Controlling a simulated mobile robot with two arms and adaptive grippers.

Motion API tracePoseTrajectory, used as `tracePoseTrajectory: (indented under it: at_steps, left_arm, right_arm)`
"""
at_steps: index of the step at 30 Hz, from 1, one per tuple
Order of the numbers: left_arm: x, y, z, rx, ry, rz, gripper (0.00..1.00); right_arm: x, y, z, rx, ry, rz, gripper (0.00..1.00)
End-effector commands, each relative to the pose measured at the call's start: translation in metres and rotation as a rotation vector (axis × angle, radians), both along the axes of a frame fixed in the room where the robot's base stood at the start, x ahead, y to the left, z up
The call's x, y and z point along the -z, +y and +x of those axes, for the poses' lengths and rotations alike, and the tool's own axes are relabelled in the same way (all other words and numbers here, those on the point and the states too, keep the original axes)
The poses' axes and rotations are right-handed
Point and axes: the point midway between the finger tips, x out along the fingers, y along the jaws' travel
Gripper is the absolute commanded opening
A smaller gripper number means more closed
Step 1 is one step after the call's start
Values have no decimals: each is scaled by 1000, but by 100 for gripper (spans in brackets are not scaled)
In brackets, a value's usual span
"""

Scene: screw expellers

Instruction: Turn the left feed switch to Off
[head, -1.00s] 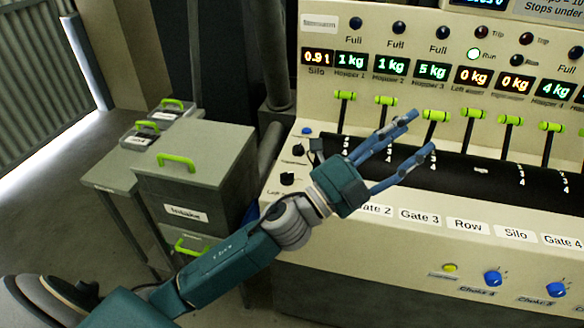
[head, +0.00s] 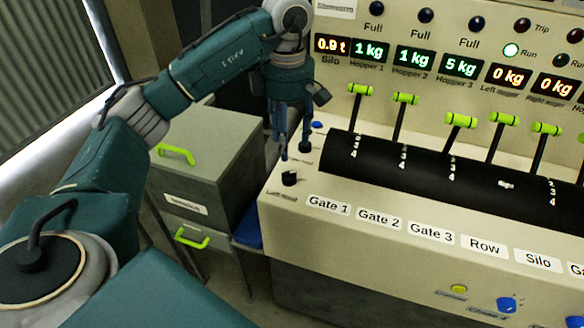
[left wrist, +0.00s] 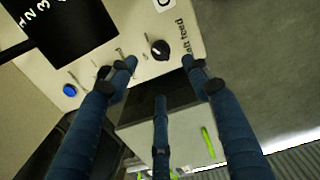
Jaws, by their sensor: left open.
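The left feed switch (head: 289,179) is a small black knob near the left end of the cream panel. In the left wrist view the same knob (left wrist: 160,50) shows with the label ending in "feed" beside it; its setting is too small to read. My left gripper (head: 291,146) points down just above and behind the knob, with its blue fingers apart and empty. In the left wrist view its fingers (left wrist: 160,74) are spread, with the knob ahead of and between the two upper ones. My right gripper is not in view.
A second black knob (head: 305,146) and a blue button (head: 317,125) sit close behind. Green-handled gate levers (head: 404,98) rise from the black cover to the right. A grey cabinet (head: 205,150) with green handles stands left of the panel.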

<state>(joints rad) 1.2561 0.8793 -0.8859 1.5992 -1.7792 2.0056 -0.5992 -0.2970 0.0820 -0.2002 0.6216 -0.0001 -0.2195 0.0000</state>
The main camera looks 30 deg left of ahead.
Motion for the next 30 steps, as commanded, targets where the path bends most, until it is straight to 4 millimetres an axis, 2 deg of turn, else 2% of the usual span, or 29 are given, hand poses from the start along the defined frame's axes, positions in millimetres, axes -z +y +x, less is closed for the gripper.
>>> tracePoseTrajectory:
  at_steps: [5,12,18,23,30]
  left_arm:
    - [24,0,-2,0,8,2,49]
    - [69,0,-2,0,8,0,49]
    - [96,0,-1,1,4,0,49]
    - [105,-1,-1,1,3,-1,49]
    - [106,-1,-1,1,2,-1,49]
  right_arm:
    - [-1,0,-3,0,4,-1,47]
    - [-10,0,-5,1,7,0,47]
    - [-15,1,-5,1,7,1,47]
    - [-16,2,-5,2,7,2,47]
    - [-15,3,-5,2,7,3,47]
